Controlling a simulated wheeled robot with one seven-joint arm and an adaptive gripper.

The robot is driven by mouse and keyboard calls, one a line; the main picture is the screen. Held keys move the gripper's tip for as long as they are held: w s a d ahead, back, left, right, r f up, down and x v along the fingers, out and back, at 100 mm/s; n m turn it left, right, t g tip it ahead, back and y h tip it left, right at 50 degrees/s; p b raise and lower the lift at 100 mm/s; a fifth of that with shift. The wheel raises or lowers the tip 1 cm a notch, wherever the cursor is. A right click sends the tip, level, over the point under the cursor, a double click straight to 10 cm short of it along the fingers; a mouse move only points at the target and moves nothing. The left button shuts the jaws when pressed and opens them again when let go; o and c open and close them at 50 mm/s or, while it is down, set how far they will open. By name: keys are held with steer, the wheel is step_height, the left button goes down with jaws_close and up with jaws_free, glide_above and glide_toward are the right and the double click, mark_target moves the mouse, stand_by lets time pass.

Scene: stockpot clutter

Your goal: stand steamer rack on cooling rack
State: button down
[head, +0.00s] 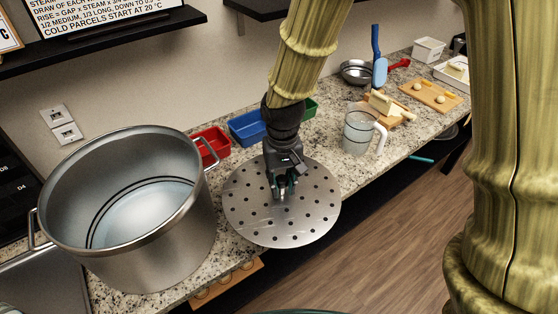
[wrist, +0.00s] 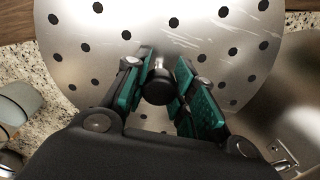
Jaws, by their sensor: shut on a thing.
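The steamer rack is a round grey metal plate with many holes (head: 315,215), right of the stockpot in the head view. My gripper (head: 283,190) comes down over its middle. In the wrist view the rack (wrist: 215,30) fills the upper part, and my gripper (wrist: 160,90) has its teal-padded fingers closed on the rack's dark central knob (wrist: 158,82). The plate looks roughly level and reaches past the counter's front edge; its height over the counter is hard to tell. I cannot make out a cooling rack in either view; the plate hides the counter under it.
A large stockpot (head: 185,240) stands close at the left. Red (head: 212,145) and blue (head: 246,128) bins line the wall behind. A clear jug (head: 358,133), boards and a metal bowl (head: 356,72) stand to the right. Counter (head: 345,172) shows bare before the jug.

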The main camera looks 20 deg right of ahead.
steer(key=w+d+p, duration=0.1)
steer(key=w, duration=0.3)
steer(key=w+p, duration=0.1)
steer(key=w, duration=0.3)
steer(key=w+d+f+p, duration=0.1)
steer(key=w, duration=0.3)
steer(key=shift+w+d+f+p, duration=0.1)
steer(key=shift+d+p, duration=0.25)
steer(key=shift+f+p, duration=0.85)
steer(key=shift+f, duration=0.9)
steer(key=shift+f, duration=0.15)
steer(key=c, duration=1.6)
jaws_free()
steer(key=shift+f, duration=0.1)
steer(key=shift+c, duration=0.2)
steer(key=o, duration=0.5)
steer(key=shift+r+b, duration=1.95)
steer(key=shift+r, duration=4.3)
